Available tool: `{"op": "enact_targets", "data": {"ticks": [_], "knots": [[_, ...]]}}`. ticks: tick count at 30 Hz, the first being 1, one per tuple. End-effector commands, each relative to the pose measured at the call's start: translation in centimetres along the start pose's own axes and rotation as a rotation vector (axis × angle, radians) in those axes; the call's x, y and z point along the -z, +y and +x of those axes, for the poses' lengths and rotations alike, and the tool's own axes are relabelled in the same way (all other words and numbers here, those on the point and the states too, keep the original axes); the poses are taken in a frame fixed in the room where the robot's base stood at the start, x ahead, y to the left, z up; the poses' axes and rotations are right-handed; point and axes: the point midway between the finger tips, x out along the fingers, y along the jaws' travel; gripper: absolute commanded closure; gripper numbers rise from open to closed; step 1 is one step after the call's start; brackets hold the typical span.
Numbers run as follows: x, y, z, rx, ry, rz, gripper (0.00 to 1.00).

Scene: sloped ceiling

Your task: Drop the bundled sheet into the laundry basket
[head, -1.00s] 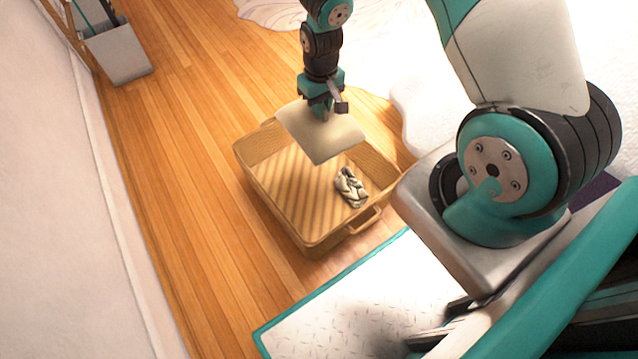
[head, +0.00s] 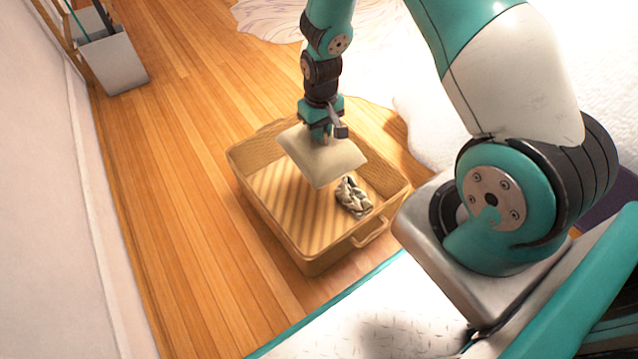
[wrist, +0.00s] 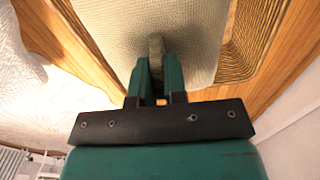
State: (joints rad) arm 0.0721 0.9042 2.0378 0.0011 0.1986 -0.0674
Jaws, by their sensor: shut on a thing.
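The bundled sheet (head: 322,158) is a cream, pillow-like bundle, tilted in the head view. My gripper (head: 322,132) is shut on its upper part and holds it over the laundry basket. In the wrist view the sheet (wrist: 195,40) fills the top middle, with my gripper (wrist: 160,85) pinching a fold of it. The laundry basket (head: 290,238) is a tan woven box with a side handle, standing on the floor. The sheet hides part of the basket's far inside. I cannot tell exactly how high the sheet hangs.
A knotted grey-white cloth (head: 352,196) lies inside the basket on its right side. A grey bin (head: 113,62) stands at the top left by the wall (head: 45,200). White bedding (head: 420,110) lies to the right of the basket. Wooden floor (head: 180,190) is clear to the left.

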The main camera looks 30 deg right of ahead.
Motion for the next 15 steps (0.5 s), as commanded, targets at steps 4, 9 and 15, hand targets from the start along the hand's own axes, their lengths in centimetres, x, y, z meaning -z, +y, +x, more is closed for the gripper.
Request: {"op": "enact_targets", "data": {"ticks": [4, 9, 15], "knots": [[0.03, 0.00, -0.14, 0.000, 0.001, 0.000, 1.00], [0.02, 0.00, -0.13, 0.000, 0.001, 0.000, 0.58], [-0.01, 0.00, -0.08, 0.000, 0.000, 0.000, 0.58]]}}
